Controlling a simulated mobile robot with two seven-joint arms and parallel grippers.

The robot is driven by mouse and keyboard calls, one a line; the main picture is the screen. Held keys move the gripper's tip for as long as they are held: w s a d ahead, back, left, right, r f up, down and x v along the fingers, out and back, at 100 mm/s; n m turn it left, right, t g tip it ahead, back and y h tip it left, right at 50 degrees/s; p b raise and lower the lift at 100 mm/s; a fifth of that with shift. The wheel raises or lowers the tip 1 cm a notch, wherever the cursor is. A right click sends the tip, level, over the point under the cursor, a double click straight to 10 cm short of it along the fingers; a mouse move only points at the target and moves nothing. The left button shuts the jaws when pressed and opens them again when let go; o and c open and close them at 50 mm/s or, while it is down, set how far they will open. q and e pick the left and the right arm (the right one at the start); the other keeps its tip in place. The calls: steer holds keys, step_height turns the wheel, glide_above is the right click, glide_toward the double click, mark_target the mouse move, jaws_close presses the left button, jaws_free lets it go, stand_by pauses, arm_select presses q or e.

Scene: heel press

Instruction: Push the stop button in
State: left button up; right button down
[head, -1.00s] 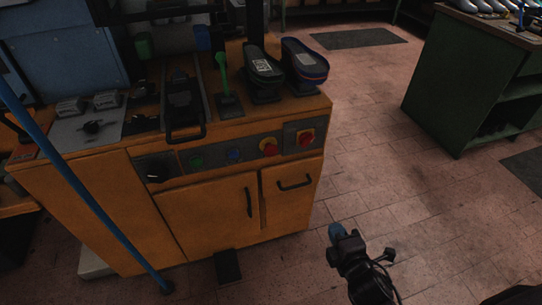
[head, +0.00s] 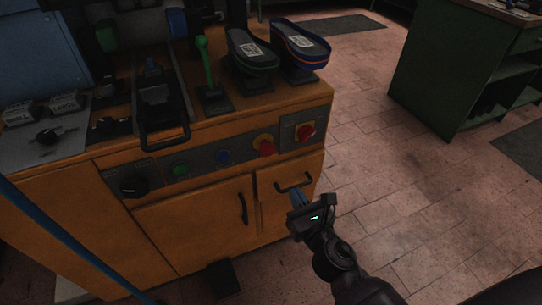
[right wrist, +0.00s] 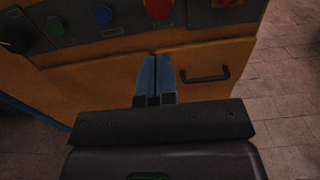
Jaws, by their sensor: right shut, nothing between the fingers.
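The orange machine's front panel carries a red mushroom button (head: 265,146) on a yellow ring. A second red knob (head: 305,131) sits on a grey plate to its right. In the right wrist view the mushroom button (right wrist: 158,9) is at the top edge, partly cut off. My right gripper (head: 297,197) is shut and empty, its blue fingertips (right wrist: 152,62) together. It is in front of the lower cabinet door, below both red controls and apart from them. My left gripper is not in view.
On the same panel are a green button (head: 180,171), a blue button (head: 223,157) and a black knob (head: 133,186). A door handle (head: 293,183) sticks out near my right gripper. Shoe-shaped pads (head: 252,50) stand on top.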

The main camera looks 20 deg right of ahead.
steer(key=shift+w, duration=0.1)
glide_toward(270, 151)
steer(key=w, duration=0.6)
steer(key=shift+a+f, duration=0.1)
steer(key=shift+w, duration=0.6)
steer(key=shift+w+b, duration=0.15)
steer(key=shift+b, duration=0.15)
